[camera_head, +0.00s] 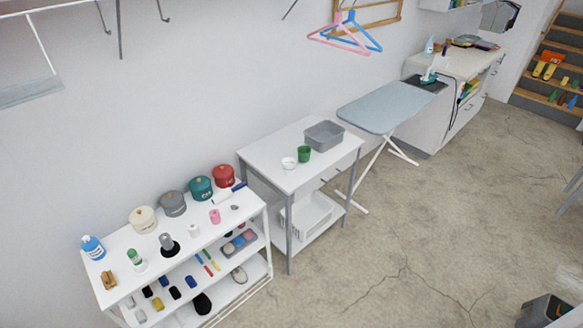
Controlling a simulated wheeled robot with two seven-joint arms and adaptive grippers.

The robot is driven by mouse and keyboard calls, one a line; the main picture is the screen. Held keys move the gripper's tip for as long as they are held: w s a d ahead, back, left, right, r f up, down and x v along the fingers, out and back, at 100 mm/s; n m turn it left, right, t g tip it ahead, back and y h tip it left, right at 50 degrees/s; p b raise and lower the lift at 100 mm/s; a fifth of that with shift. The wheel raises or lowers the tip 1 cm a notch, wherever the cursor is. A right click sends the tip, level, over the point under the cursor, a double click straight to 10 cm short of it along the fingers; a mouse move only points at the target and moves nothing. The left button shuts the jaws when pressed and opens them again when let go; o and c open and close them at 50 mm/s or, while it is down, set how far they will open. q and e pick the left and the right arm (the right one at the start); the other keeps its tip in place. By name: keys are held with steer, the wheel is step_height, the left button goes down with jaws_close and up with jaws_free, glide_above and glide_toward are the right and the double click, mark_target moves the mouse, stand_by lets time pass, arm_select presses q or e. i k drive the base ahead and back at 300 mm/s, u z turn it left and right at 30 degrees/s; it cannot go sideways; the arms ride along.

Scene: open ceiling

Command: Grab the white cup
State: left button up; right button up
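A small white cup (289,163) stands upright on the top of a white side table (265,150) with grey legs, against the wall near the middle of the view. A green cup (304,154) stands close to its right, and a grey bin (324,135) sits behind and to the right. The white cup's opening faces up and nothing covers it. Neither of my grippers shows in the head view, so none is seen near the cup.
A white shelf unit (167,281) with pots, bottles and small items stands to the left. An ironing board (388,105) is to the right, with a white cabinet (465,66) beyond. Concrete floor (400,240) is clear in front. A dark bin (545,312) is at lower right.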

mark_target(289, 163)
steer(key=u, duration=0.55)
steer(key=i, duration=1.15)
steer(key=u, duration=0.25)
